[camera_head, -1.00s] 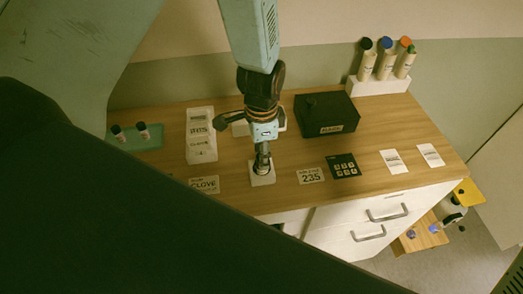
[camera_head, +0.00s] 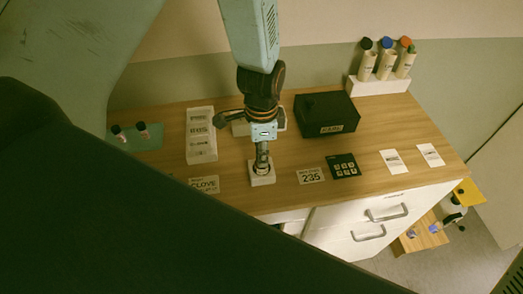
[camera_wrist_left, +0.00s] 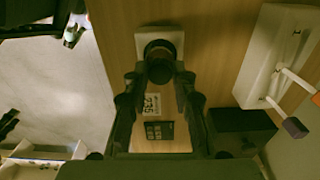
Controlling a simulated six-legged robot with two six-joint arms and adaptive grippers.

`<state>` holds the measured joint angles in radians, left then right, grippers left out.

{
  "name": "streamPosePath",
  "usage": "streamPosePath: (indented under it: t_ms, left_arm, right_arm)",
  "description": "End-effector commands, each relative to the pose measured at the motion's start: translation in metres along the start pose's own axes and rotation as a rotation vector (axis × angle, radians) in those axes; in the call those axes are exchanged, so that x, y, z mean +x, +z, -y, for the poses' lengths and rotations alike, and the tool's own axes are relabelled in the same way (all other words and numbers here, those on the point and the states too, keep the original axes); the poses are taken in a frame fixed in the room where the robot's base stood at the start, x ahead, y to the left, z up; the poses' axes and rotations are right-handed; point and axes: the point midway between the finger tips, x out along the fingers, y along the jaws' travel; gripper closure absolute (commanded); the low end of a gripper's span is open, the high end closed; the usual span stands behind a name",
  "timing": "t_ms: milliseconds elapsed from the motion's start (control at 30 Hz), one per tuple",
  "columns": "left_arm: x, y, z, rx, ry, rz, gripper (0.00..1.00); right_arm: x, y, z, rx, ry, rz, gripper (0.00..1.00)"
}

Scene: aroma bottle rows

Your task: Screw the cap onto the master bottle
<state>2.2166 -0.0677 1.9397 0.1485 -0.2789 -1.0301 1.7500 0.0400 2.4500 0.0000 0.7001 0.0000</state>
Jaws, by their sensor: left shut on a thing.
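My left gripper (camera_head: 262,168) points straight down over a small white square holder (camera_head: 268,181) near the front edge of the wooden table. In the left wrist view its fingertips (camera_wrist_left: 159,72) are shut on a dark round cap (camera_wrist_left: 159,50). The white holder (camera_wrist_left: 175,38) shows around and behind the cap there. The master bottle is hidden under the cap and fingers, so I cannot tell how far the cap sits on it. My right gripper is not in view.
A black box (camera_head: 325,114) stands behind and right of the gripper. A white rack (camera_head: 201,150) and a green tray (camera_head: 150,144) with two small bottles are left. A "235" card (camera_head: 310,175) and dark panel (camera_head: 343,166) lie right.

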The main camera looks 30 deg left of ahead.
Motion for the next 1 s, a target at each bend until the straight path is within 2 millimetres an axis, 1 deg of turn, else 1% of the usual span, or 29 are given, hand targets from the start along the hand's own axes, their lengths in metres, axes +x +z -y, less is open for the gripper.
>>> streamPosePath:
  t_ms: [100, 1000]
  left_arm:
    - [0.0002, 0.0, 0.0, 0.132, 0.0, 0.0, 1.0]
    - [0.0008, 0.0, 0.0, 1.141, 0.0, 0.0, 1.0]
  right_arm:
    - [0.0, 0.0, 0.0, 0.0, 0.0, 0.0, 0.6]
    - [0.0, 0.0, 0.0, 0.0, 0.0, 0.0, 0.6]
